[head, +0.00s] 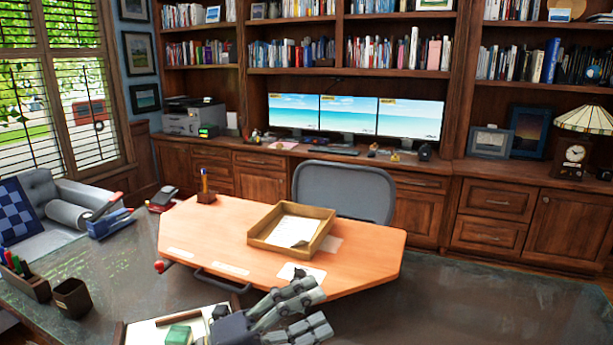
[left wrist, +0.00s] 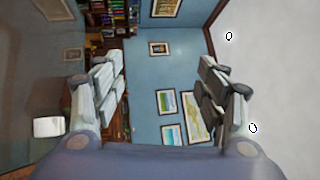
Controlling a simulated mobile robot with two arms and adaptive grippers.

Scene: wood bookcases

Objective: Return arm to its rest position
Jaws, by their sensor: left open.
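My left gripper (head: 318,308) is at the bottom of the head view, in front of the near edge of the orange wooden desk board (head: 370,255). Its two fingers are spread and point right. In the left wrist view the same gripper (left wrist: 160,78) has its fingers wide apart with nothing between them. That view faces a blue wall (left wrist: 160,70) with framed pictures, and the room appears tilted. My right gripper is in neither view.
A wooden tray (head: 256,243) with paper lies on the desk board. A pen holder (head: 207,196) stands at its back left. A grey chair (head: 345,180) is behind it. A box with a green item (head: 178,337) is left of my gripper. Bookcases (head: 350,85) line the back.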

